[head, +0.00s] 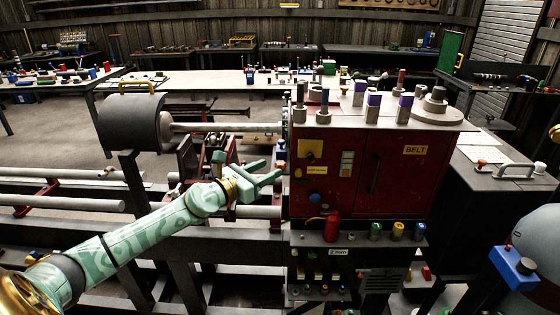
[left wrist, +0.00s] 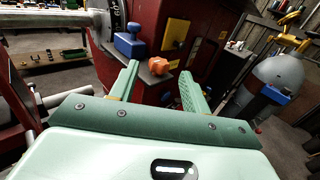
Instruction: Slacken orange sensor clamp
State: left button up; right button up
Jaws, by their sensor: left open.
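The orange clamp knob (left wrist: 158,66) shows in the left wrist view on a dark bracket, beside a blue block (left wrist: 130,45) at the side of the red machine. I cannot make the knob out surely in the head view. My left gripper (head: 272,170) reaches in from the left to the near left side of the red machine. Its green fingers are open and point at the knob. In the left wrist view the knob appears between the fingertips (left wrist: 159,72), seemingly just beyond them; contact is not visible. My right gripper is not in view.
The red machine cabinet (head: 400,178) carries several blocks and cylinders on top. A grey chuck cylinder (head: 130,122) and a shaft (head: 225,127) lie left of it. A shelf with a red bottle (head: 332,227) and colored caps juts out below. A yellow plate (left wrist: 175,34) sits near the knob.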

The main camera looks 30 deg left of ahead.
aim_at(276, 165)
pick_arm(q)
jog(key=x, duration=0.5)
jog(key=shift+w+d, duration=0.1)
jog(key=shift+w, duration=0.25)
